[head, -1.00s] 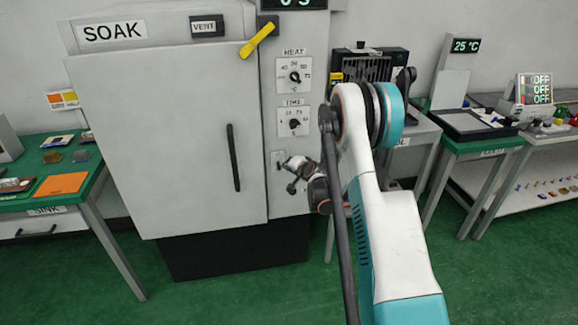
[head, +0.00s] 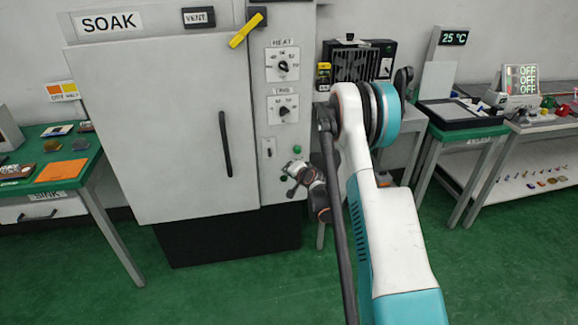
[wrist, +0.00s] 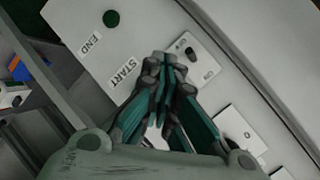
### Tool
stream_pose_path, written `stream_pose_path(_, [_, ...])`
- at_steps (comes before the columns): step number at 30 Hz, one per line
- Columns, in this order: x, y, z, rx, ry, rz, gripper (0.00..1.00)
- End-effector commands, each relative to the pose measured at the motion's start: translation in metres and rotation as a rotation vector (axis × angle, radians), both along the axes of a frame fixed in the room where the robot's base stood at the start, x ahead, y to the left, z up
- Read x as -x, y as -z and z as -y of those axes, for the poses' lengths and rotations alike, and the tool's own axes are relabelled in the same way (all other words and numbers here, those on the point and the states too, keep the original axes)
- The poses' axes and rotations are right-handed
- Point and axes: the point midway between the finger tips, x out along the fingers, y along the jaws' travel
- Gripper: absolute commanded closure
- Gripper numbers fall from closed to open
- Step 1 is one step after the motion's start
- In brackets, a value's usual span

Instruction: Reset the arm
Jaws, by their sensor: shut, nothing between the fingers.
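My arm (head: 385,220) reaches forward from the lower right in the head view, bent, toward the grey SOAK cabinet (head: 150,120). My gripper (head: 290,182) is in front of the lower control column of that cabinet. In the wrist view my gripper's fingertips (wrist: 163,62) are together with nothing between them. They appear between the START label (wrist: 124,74) and a switch plate (wrist: 194,58). I cannot tell whether they touch the panel. Any button by START is hidden.
The cabinet has HEAT (head: 283,65) and time (head: 283,110) knobs, a yellow lever (head: 245,30) and a black door handle (head: 225,145). A green-topped table (head: 85,165) stands left. More benches (head: 470,133) stand right. Green floor (head: 220,290) is open in front.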

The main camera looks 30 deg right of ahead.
Motion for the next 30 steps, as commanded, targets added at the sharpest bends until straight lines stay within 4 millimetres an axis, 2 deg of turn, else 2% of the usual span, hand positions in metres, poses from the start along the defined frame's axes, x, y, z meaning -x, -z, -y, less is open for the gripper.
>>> stream_pose_path(14, [0.0,0.0,0.0,0.0,0.0,0.0,1.0])
stream_pose_path(17, [0.0,-0.005,-0.003,0.004,-0.007,-0.005,1.0])
stream_pose_path(20, [0.001,-0.022,-0.014,0.021,-0.029,-0.02,1.0])
stream_pose_path(26, [0.015,-0.084,-0.054,0.085,-0.117,-0.085,1.0])
stream_pose_path(30, [0.035,-0.127,-0.085,0.138,-0.186,-0.136,1.0])
